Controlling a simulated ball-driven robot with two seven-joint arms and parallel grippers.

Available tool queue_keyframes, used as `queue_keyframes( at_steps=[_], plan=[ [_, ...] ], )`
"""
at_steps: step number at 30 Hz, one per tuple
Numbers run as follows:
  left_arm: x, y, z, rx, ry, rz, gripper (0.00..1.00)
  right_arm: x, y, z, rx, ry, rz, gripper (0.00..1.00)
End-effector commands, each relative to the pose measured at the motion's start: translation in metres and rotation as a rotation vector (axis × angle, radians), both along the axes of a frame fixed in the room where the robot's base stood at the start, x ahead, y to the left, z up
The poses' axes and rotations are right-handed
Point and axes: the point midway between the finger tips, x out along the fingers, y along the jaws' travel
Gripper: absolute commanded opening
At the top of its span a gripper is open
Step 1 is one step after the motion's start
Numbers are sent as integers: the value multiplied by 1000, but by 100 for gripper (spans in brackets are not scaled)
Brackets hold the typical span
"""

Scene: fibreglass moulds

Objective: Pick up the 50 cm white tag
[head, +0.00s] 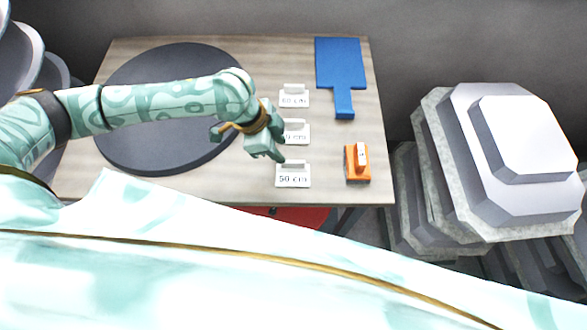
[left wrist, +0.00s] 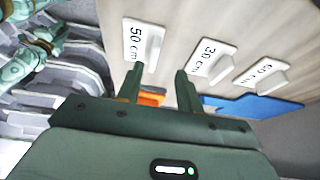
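The 50 cm white tag (head: 293,181) lies on the wooden table near its front edge, a flat plate with a raised grip block on it. It also shows in the left wrist view (left wrist: 133,46), ahead of the fingers and to the left. My left gripper (head: 266,149) is above the table, just behind and left of this tag, apart from it. In the left wrist view its two fingers (left wrist: 158,88) are spread with nothing between them. Mint-green parts that look like my right arm show at the left wrist view's upper left; its fingers are unclear.
The 30 cm tag (head: 298,138) and the 60 cm tag (head: 294,101) lie in a row behind. An orange block tool (head: 357,174) and a blue paddle (head: 340,64) lie to the right. A dark round disc (head: 150,140) covers the table's left. Grey moulds (head: 440,150) stand right of the table.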

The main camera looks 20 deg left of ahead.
Motion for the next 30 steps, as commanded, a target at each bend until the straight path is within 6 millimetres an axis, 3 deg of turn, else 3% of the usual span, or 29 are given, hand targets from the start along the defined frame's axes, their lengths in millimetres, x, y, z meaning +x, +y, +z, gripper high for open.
queue_keyframes(
  at_steps=[4,15,22,26,30],
  plan=[
    [1,-5,-11,-1,0,0,36,9,1,-1,1,-13,1,36],
    [1,-30,-54,0,0,-1,36,8,2,-4,4,-12,1,36],
    [1,-30,-56,0,-2,-1,36,8,3,-4,4,-12,0,36],
    [1,-30,-55,0,-2,-1,3,7,3,-4,5,-11,1,36],
    [1,-30,-55,0,-2,-1,0,7,3,-4,4,-10,0,36]
  ],
)
